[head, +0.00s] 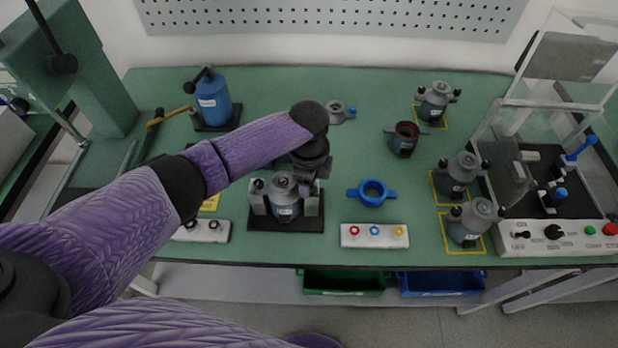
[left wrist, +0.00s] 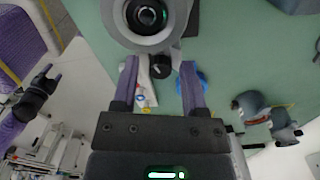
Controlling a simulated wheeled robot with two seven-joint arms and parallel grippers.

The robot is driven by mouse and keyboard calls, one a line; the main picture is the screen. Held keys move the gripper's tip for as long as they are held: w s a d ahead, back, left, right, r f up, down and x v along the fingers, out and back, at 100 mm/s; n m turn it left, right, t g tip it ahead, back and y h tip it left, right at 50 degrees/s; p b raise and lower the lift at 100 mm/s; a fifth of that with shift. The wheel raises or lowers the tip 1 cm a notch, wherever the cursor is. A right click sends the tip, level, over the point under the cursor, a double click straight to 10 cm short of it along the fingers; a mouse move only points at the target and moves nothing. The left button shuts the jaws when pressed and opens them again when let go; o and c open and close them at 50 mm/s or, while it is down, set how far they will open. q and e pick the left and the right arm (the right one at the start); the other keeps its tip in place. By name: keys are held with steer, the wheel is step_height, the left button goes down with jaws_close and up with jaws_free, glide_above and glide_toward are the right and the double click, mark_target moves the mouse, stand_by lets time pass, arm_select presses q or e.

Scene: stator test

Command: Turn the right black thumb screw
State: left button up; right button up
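A grey motor housing (head: 283,188) stands upright in a black fixture (head: 287,222) with grey side posts. Its left black thumb screw (head: 258,184) shows in the head view. The right one is hidden there by my left gripper (head: 308,184), which reaches down at the housing's right side. In the left wrist view, the housing (left wrist: 150,38) is at the top. A black thumb screw (left wrist: 160,66) lies between the open fingers of my left gripper (left wrist: 159,68), with gaps on both sides.
A white box with red, blue and yellow rings (head: 374,236) and a blue ring with handles (head: 372,193) lie to the right. Several housings stand farther right beside a test rig (head: 558,238). A blue pump (head: 213,98) stands behind at left.

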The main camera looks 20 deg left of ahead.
arm_select(q)
jaws_close()
steer(key=shift+r+n+p, duration=0.2)
steer(key=shift+n+p, duration=0.85)
steer(key=shift+n, duration=0.05)
steer(key=n+p, duration=0.2)
steer(key=n, duration=0.1)
steer(key=shift+n, duration=0.4)
steer(key=n+p, duration=0.1)
steer(key=n, duration=0.3)
steer(key=shift+f+p, duration=0.1)
steer(key=shift+p, duration=0.3)
steer(key=shift+n+p, duration=0.3)
steer(key=shift+n, duration=0.9)
